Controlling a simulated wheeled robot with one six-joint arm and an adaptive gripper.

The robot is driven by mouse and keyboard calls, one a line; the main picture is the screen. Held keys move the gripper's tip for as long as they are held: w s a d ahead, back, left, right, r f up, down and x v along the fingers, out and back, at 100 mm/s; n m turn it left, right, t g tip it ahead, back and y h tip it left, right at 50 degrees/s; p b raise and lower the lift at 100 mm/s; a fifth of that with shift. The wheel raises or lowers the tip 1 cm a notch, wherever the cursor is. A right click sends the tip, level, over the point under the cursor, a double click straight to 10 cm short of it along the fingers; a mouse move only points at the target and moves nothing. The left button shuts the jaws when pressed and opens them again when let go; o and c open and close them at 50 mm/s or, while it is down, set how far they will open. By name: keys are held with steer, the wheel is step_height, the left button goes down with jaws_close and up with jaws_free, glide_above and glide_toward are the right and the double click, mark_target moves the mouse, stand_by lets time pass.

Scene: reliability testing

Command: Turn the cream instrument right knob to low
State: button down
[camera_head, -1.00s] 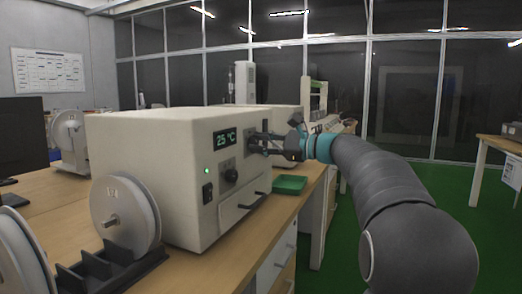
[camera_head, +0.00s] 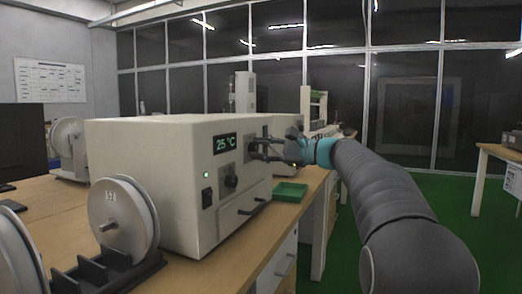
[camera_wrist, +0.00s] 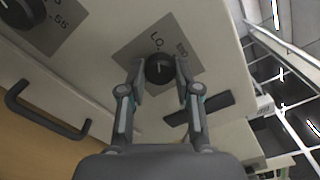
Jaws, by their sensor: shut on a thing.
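The cream instrument (camera_head: 140,165) stands on the wooden bench, with a green "25 °C" display (camera_head: 224,143) on its front. Its right knob (camera_wrist: 159,68) is black with a pale pointer line and sits on a grey plate in the wrist view. "LO" is printed beside it, and another label is partly hidden. My gripper (camera_wrist: 160,85) has a finger on each side of this knob and is shut on it. In the head view my gripper (camera_head: 265,149) reaches the instrument's front from the right and hides most of the right knob.
A second black knob (camera_head: 231,181) is left of the right knob, and shows at the wrist view's upper left (camera_wrist: 22,12). White spools (camera_head: 125,220) stand at front left.

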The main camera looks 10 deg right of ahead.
steer(key=c, duration=0.8)
jaws_free()
steer(key=shift+d, duration=0.1)
steer(key=v, duration=1.1)
steer(key=shift+s+d, duration=0.25)
steer(key=shift+d, duration=0.05)
